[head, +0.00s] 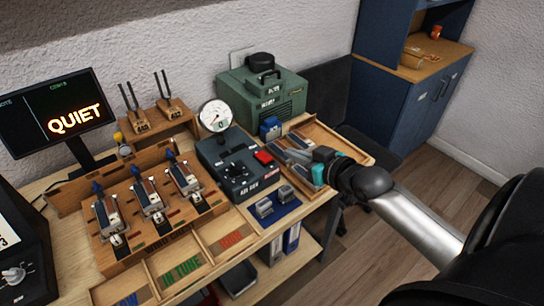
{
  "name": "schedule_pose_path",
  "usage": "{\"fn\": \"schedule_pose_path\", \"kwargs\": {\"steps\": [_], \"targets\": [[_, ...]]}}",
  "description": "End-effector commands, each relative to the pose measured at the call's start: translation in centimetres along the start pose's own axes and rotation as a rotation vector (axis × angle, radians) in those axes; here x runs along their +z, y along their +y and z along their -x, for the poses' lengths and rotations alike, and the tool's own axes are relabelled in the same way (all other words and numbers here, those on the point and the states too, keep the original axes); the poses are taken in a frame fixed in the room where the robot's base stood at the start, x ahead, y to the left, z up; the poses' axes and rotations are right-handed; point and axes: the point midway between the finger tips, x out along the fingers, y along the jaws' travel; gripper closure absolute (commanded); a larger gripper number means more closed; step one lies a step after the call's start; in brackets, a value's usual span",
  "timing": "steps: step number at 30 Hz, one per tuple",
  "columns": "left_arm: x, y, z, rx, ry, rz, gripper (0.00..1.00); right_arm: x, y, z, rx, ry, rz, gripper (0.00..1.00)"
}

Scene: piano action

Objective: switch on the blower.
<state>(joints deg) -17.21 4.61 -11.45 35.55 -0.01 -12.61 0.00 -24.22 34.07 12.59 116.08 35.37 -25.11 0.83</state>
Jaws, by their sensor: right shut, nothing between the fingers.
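A dark grey control box (232,166) stands mid-bench, with a round gauge (215,116) on top, a black knob and a red switch (264,157) at its right end. A green machine (262,98) with a handle and side vents stands behind it; its label is too small to read surely. My right gripper (279,150) comes in from the right, shut and empty. Its fingertips appear just right of the red switch; I cannot tell whether they touch anything. The switch's position is unclear. My left gripper is out of view.
A wooden tray (352,154) lies partly under my right gripper. A small blue item (270,127) stands behind the fingers. A wooden rack (125,218) with several metal units is at left. A monitor (52,112) reads QUIET. A blue mat (280,212) carries small grey blocks.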

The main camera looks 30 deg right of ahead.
Motion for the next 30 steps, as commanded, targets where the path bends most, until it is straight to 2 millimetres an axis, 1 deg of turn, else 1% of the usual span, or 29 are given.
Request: {"fn": "schedule_pose_path", "kwargs": {"steps": [5,8,25,27,30], "targets": [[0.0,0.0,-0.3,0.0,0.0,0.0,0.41,0.0,0.0,-1.3,0.0,0.001,-0.002,1.0],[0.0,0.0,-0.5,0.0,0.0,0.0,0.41,0.0,0.0,-2.5,0.0,0.002,-0.001,1.0],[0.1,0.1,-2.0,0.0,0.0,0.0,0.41,0.1,0.0,-10.2,0.001,0.0,-0.001,1.0],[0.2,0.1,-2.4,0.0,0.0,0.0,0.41,1.8,0.0,-10.3,0.0,-0.006,0.0,1.0],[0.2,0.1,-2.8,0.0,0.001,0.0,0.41,3.0,0.0,-10.6,0.0,-0.004,0.0,1.0]]}}
